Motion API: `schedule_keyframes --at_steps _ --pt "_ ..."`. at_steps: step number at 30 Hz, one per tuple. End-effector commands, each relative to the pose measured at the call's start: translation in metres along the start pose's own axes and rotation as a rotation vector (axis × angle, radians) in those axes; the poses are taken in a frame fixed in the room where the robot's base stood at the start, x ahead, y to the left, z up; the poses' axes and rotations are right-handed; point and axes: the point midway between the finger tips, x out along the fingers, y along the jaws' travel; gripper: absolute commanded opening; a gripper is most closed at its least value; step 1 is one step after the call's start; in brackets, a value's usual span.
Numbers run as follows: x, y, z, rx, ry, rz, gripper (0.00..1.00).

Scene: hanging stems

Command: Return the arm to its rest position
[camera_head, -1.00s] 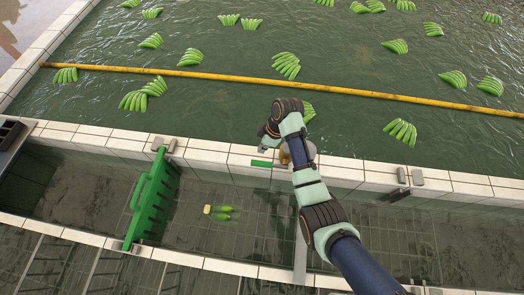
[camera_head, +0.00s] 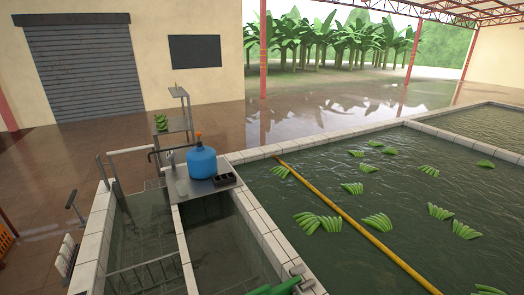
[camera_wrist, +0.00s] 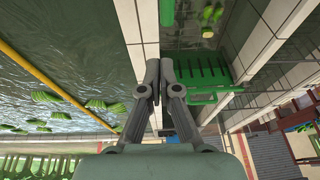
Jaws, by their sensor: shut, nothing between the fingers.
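My gripper (camera_wrist: 159,72) shows in the wrist view with its two grey fingers together and nothing between them. It is above the tiled wall (camera_wrist: 130,28) between the large pool and the narrow channel. The green slatted gate (camera_wrist: 205,76) is just right of the fingers. I cannot tell how far below it lies.
Green banana hands (camera_head: 320,222) float in the large pool beside a yellow pole (camera_head: 345,226). A blue jug (camera_head: 202,162) stands on a metal counter across the channels. The green gate's edge (camera_head: 275,289) shows at the bottom. A small cluster (camera_wrist: 208,15) lies in the channel.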

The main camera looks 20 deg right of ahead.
Motion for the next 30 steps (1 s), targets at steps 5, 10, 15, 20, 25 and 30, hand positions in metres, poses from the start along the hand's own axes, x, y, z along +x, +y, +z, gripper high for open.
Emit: schedule_keyframes --at_steps 5,10,15,20,25,30 --pt "-0.004 -0.064 -0.099 -0.005 0.066 0.145 0.00" --pt "-0.036 -0.179 -0.197 0.027 0.288 0.279 0.00" --pt "-0.094 -0.298 -0.245 0.079 0.572 0.272 0.00" --pt "-0.140 -0.366 -0.252 0.123 0.751 0.203 0.00" --pt "-0.153 -0.383 -0.251 0.143 0.803 0.175 0.00" --pt "-0.153 -0.382 -0.251 0.143 0.803 0.176 0.00"
